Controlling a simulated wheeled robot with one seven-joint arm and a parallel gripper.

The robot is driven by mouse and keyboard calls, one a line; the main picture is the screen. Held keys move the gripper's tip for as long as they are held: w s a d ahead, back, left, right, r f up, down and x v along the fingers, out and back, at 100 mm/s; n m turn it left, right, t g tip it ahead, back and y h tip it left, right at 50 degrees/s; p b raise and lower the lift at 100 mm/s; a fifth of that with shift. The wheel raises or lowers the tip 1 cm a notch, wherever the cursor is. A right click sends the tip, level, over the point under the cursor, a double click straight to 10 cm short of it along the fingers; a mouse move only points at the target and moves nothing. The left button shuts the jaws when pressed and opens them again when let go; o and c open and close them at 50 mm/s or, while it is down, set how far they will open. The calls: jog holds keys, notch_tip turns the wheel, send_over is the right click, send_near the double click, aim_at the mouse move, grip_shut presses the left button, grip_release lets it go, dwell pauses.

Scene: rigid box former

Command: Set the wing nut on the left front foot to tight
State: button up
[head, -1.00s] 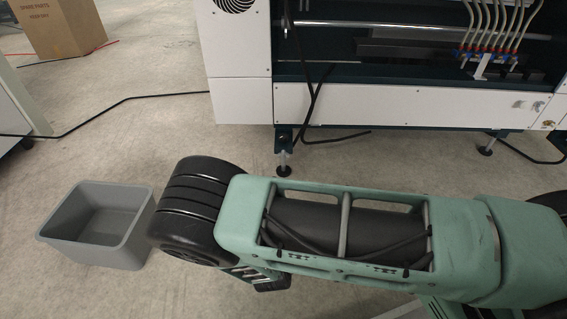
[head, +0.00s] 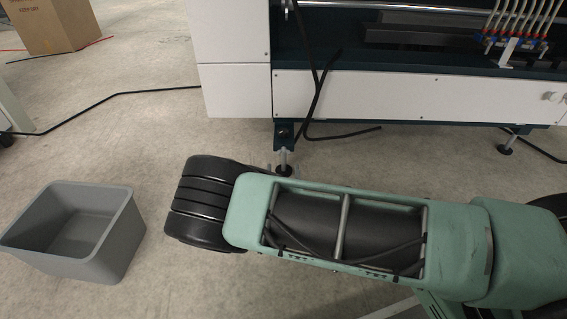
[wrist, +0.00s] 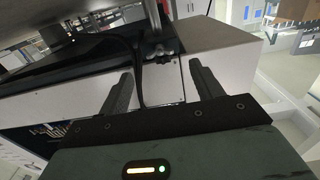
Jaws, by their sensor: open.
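The left front foot (head: 284,168) of the white machine stands on the floor below a dark corner bracket (head: 284,134). Part of the foot is close behind my arm in the head view. In the wrist view a grey post (wrist: 153,14) and small metal parts (wrist: 160,50) at the machine corner lie beyond the fingertips. I cannot make out the wing nut's shape or setting. My gripper (wrist: 161,68) is open and empty, its two fingers apart on either side of that corner, not visibly touching it. The head view does not show the gripper clearly.
The white machine (head: 400,98) fills the back, with black cables (head: 345,133) hanging below it. A grey open bin (head: 118,235) stands on the floor at left. A cardboard box (head: 55,22) is far left.

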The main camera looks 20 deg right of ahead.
aim_at(284, 152)
jog(key=b+x, duration=0.1)
jog(key=x, duration=0.2)
jog(key=b+x, duration=0.2)
jog(key=x, duration=0.1)
jog(key=shift+f, duration=0.2)
jog(key=shift+w+d+r, duration=0.2)
jog(key=shift+w, duration=0.45)
jog(key=c, duration=1)
